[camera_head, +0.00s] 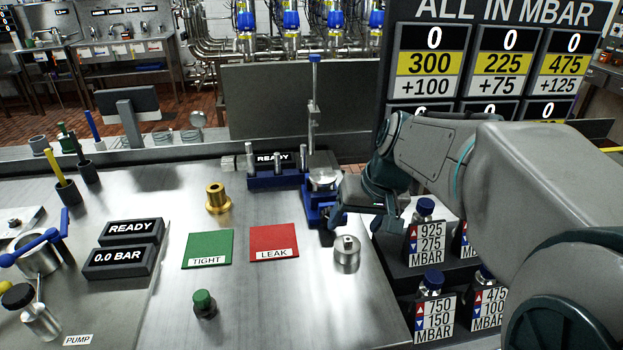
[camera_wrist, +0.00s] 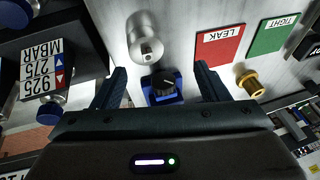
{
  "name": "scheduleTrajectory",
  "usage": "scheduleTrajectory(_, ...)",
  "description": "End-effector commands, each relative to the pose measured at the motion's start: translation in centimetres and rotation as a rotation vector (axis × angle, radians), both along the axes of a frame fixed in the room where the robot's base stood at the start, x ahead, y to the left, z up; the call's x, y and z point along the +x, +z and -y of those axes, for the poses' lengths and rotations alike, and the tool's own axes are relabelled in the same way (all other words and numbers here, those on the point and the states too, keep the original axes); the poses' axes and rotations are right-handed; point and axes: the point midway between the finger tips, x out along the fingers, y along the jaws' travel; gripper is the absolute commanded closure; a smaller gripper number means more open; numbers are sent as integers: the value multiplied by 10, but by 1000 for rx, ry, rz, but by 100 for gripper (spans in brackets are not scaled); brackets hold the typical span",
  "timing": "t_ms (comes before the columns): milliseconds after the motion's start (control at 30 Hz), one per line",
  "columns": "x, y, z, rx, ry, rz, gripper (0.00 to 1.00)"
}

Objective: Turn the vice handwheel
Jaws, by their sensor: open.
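A blue vice (camera_head: 317,196) stands on the steel bench, partly hidden by my gripper in the head view. A round silver part sits at its top. In the wrist view, the vice's blue body (camera_wrist: 152,99) carries a dark round knob, which looks like the handwheel (camera_wrist: 164,82). My gripper (camera_wrist: 161,72) is open, with one finger on each side of the blue body and a gap on both sides. In the head view my gripper (camera_head: 352,215) is low at the vice's front right. The handwheel is hard to make out there.
A silver cylinder (camera_head: 347,254) stands close in front of my gripper. A brass fitting (camera_head: 217,198), green TIGHT mat (camera_head: 208,248) and red LEAK mat (camera_head: 274,242) lie left. A blue rack (camera_head: 272,181) is behind. Labelled blue-capped bottles (camera_head: 424,236) stand right, below the bench edge.

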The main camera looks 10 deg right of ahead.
Motion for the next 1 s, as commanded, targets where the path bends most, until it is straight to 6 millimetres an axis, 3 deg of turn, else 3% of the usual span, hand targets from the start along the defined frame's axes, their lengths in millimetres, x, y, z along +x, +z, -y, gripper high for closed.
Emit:
scheduleTrajectory(33, 19, 10, 7, 26, -5, 18, 32)
scheduleTrajectory(133, 46, 23, 17, 68, -4, 54, 32)
scheduleTrajectory(367, 74, 31, 27, 107, -1, 95, 32)
scheduleTrajectory(467, 78, 22, 25, 109, 0, 95, 32)
scheduleTrajectory(1000, 117, -70, -5, 107, -2, 94, 32)
